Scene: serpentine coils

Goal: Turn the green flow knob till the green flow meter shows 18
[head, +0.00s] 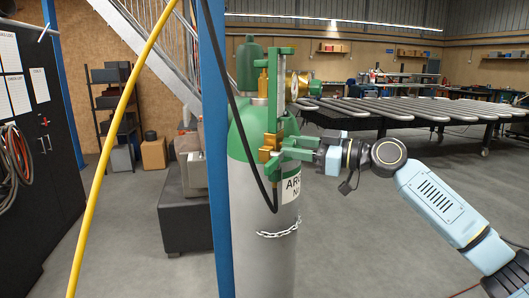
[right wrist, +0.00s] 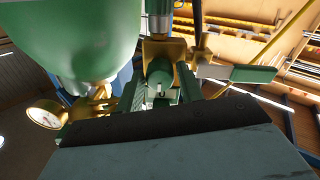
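The cylinder (head: 243,215) stands upright with a green shoulder and grey body. An upright green and brass flow meter assembly (head: 272,90) is in front of its top; I cannot read its value. My right gripper (head: 289,149) reaches in from the right at the assembly's lower end, its green fingers apart. In the right wrist view a green knob (right wrist: 161,82) lies between the fingers of the right gripper (right wrist: 160,92). I cannot tell whether they press on it. The knob is mostly hidden in the head view. My left gripper is not in view.
A brass gauge (head: 293,85) sits beside the assembly; its dial shows in the right wrist view (right wrist: 46,114), unreadable. A blue post (head: 216,150), dark hose and yellow hose (head: 113,130) stand to the left. A chain (head: 279,231) crosses the cylinder.

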